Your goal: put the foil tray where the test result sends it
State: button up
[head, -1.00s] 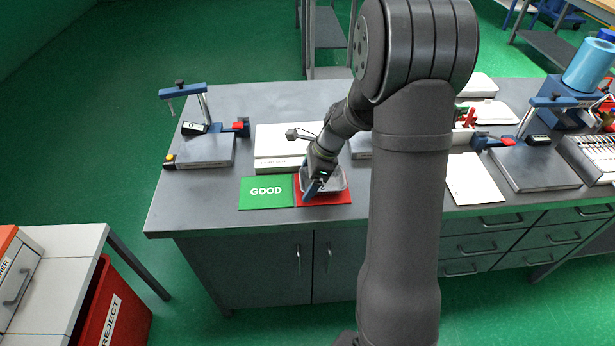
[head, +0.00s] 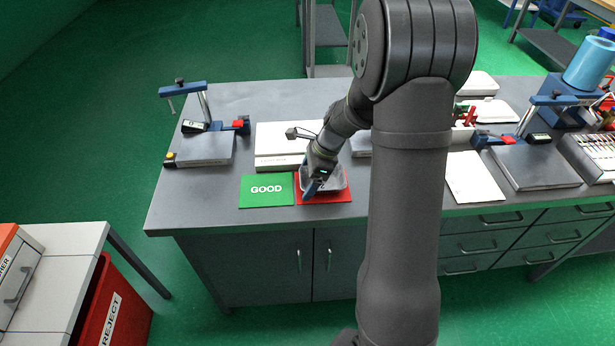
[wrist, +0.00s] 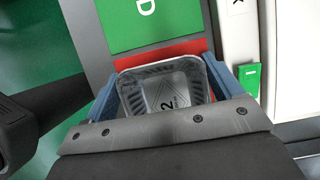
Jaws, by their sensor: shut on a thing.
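The foil tray (wrist: 165,85) is a silvery open tray with ribbed walls and a dark "2" on its floor. In the wrist view it sits between the two blue fingers of my gripper (wrist: 162,96), which is shut on it at opposite sides. In the head view the tray (head: 336,183) is over the red card (head: 335,197), partly hidden by my gripper (head: 319,184). I cannot tell whether it touches the card. The green card marked GOOD (head: 267,190) lies just left of the red one, and is empty.
A white box (head: 285,142) stands behind the cards. A clamp stand on a grey plate (head: 203,150) is at the back left, another (head: 535,165) at the right. A red REJECT bin (head: 112,310) is on the floor at left. Bench left of the green card is clear.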

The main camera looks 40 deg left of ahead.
aim_at(331, 184)
jog(key=shift+f, duration=0.1)
jog(key=o, duration=0.8)
jog(key=v, duration=1.7)
jog(key=shift+r, duration=0.2)
jog(key=shift+w, duration=0.1)
jog(key=x, duration=1.7)
jog(key=shift+f, duration=0.2)
jog(key=shift+r, duration=0.1)
